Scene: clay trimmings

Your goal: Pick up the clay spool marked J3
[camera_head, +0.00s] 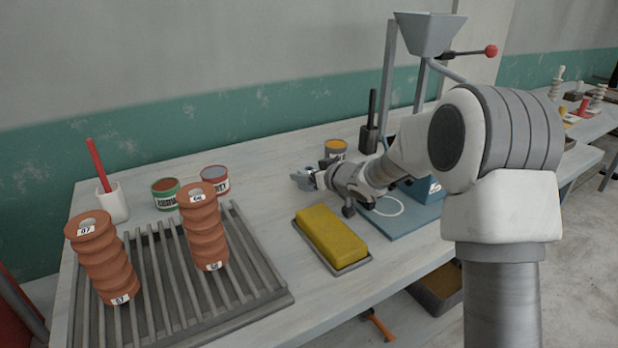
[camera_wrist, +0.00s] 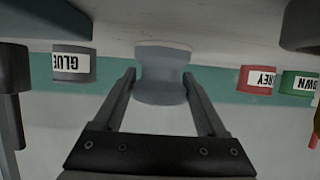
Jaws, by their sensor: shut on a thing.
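My gripper (camera_wrist: 159,78) is shut on a small grey-blue spool (camera_wrist: 160,68), narrow at its waist and wider at both ends. No mark can be read on the side that shows. In the head view my gripper (camera_head: 316,178) is above the middle of the bench, with the grey piece at its tip. Whether the spool touches the bench is hard to tell. Two stacks of reddish-brown ribbed clay spools, with tags like 07 (camera_head: 100,262) and 06 (camera_head: 203,230), stand on the slatted rack at the left.
The slatted rack (camera_head: 262,262) fills the bench's front left. A yellow block (camera_head: 332,235) lies in a tray below my arm. A blue-based press (camera_head: 412,215) stands right.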

